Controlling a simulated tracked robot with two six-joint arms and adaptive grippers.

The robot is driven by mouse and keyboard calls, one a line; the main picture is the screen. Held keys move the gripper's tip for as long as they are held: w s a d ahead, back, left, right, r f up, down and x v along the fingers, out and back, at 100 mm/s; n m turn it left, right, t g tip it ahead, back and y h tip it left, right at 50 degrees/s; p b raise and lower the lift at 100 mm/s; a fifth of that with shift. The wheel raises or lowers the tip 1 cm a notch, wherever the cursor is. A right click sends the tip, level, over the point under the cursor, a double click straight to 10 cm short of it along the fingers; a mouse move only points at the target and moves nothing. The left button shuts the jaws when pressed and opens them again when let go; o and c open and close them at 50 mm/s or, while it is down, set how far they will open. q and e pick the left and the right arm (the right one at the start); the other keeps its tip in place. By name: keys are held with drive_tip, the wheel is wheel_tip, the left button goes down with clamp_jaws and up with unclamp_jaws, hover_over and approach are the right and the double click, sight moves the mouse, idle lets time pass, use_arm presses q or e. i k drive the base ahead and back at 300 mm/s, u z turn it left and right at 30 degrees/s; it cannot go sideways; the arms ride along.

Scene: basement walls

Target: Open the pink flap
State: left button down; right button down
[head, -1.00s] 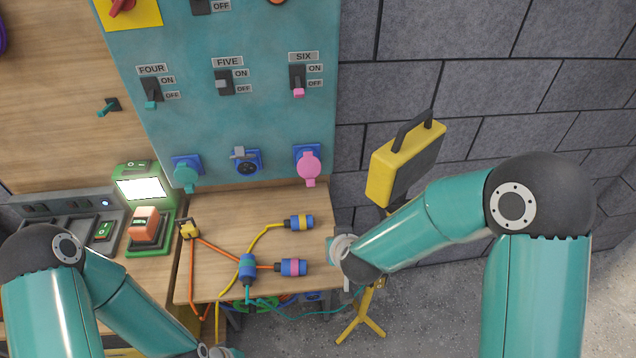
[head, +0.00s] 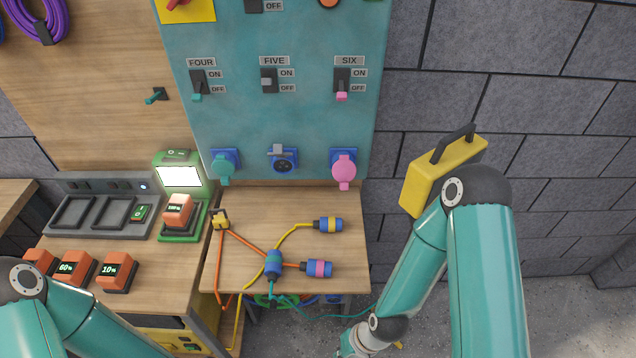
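The pink flap (head: 343,168) is a round cover with a small tab below it. It sits over the blue socket at the lower right of the teal panel (head: 290,120), under switch SIX, and looks shut. My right arm comes in from the right and bends down to the floor area right of the small table. The end of my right arm shows at the bottom, but its fingers are not visible. My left arm is at the lower left, and its gripper is out of the frame. Neither arm is near the flap.
A teal flap (head: 223,167) and an uncovered blue socket (head: 283,160) are left of the pink one. Cables with blue plugs (head: 319,268) lie on the wooden table (head: 345,200). A yellow case (head: 440,172) stands right of the panel. Orange blocks (head: 118,272) sit at the left.

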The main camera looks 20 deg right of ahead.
sight(344, 170)
drive_tip(key=i, duration=0.2)
drive_tip(key=u, duration=2.45)
drive_tip(key=k, duration=2.45)
drive_tip(key=z, duration=1.4)
drive_tip(key=i, duration=1.05)
drive_tip(key=z, duration=0.05)
